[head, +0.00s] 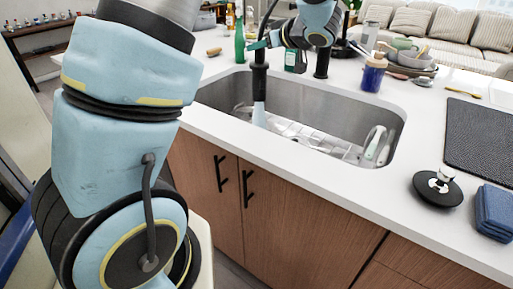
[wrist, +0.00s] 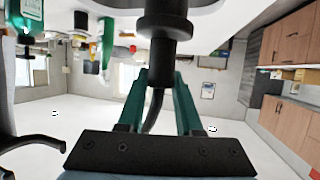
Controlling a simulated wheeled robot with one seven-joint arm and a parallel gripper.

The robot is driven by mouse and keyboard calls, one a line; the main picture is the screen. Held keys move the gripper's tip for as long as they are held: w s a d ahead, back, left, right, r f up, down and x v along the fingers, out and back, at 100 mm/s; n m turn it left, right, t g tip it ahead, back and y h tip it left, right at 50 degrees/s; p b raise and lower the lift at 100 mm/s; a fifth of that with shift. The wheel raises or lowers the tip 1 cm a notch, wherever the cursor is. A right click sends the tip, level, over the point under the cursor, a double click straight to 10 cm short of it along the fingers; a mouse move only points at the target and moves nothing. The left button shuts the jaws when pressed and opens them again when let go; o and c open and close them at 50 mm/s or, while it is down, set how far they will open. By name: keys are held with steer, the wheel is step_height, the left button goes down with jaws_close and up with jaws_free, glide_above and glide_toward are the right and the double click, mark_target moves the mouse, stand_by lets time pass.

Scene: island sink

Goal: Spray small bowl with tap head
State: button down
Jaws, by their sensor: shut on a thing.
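My gripper (head: 259,45) is above the left part of the sink, with its green fingers closed around the black tap head (head: 260,82). The tap head points down into the sink, with a pale grey-blue column (head: 259,115) directly below its tip; I cannot tell whether this is water. In the wrist view, my gripper (wrist: 160,76) grips the black tap head (wrist: 165,28), and a dark hose runs between the fingers. A stack of bowls (head: 410,63) stands on the counter behind the sink. I cannot make out a small bowl in the sink.
The steel sink (head: 225,93) holds a clear rack (head: 310,138) and a white-handled item (head: 374,141). The black tap base (head: 321,65) stands behind it. A blue jar (head: 373,76), a dark mat (head: 485,135), a black lid (head: 437,190) and blue cloths (head: 494,210) are at the right.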

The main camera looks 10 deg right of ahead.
steer(key=shift+w+a+p, duration=0.3)
steer(key=shift+w+a, duration=0.1)
steer(key=shift+s+d+r, duration=0.1)
steer(key=shift+s+d+p, duration=0.35)
steer(key=shift+p, duration=0.2)
steer(key=shift+w+a, duration=0.1)
steer(key=shift+w+a+p, duration=0.3)
steer(key=shift+w+p, duration=0.05)
steer(key=shift+s+d, duration=0.1)
stand_by(0.4)
steer(key=shift+s+d+p, duration=0.3)
steer(key=shift+s+p, duration=0.05)
steer(key=shift+p, duration=0.1)
steer(key=shift+w+a, duration=0.15)
